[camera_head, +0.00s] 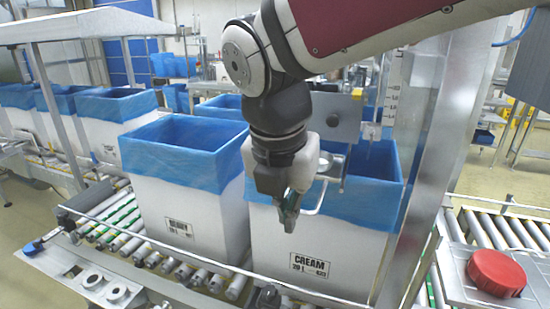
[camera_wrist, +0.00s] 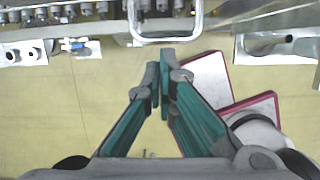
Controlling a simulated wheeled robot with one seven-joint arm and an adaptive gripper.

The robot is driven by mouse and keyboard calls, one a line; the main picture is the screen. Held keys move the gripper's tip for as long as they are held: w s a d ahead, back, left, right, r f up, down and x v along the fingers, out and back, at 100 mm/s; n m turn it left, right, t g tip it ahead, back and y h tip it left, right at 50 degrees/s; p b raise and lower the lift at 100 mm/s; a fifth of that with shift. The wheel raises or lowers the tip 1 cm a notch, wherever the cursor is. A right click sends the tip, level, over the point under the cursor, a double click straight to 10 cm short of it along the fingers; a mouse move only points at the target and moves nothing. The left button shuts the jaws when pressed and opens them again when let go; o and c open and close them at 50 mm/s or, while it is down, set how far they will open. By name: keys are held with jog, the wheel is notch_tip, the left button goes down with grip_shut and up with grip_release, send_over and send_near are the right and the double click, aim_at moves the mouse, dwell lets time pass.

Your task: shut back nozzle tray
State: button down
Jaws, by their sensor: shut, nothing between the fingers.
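A bright metal loop handle (camera_head: 318,200) shows in the head view just right of my gripper, in front of the cream box; I take it to be the nozzle tray's handle. A metal fitting (camera_head: 332,163) sits above it, partly hidden by my arm. My gripper (camera_head: 288,219) points down, its fingers shut and empty, left of the handle. In the wrist view the fingertips (camera_wrist: 163,72) meet at the centre, and the handle (camera_wrist: 165,38) lies above them in the picture, seemingly apart. The tray's body and how far it stands out are not clear.
A white cream box (camera_head: 300,250) with a blue liner stands behind my gripper. Another lined box (camera_head: 190,215) stands left on the roller conveyor (camera_head: 135,240). A clear guard post (camera_head: 430,170) rises at right. A red cap (camera_head: 497,273) sits on a plate at far right.

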jog(key=w+d, duration=0.2)
jog(key=w, duration=0.3)
jog(key=w+d, duration=0.2)
jog(key=w, duration=0.4)
jog(key=w+d+p, duration=0.1)
jog(key=w+d, duration=0.1)
jog(key=w, duration=0.3)
jog(key=shift+w, duration=0.15)
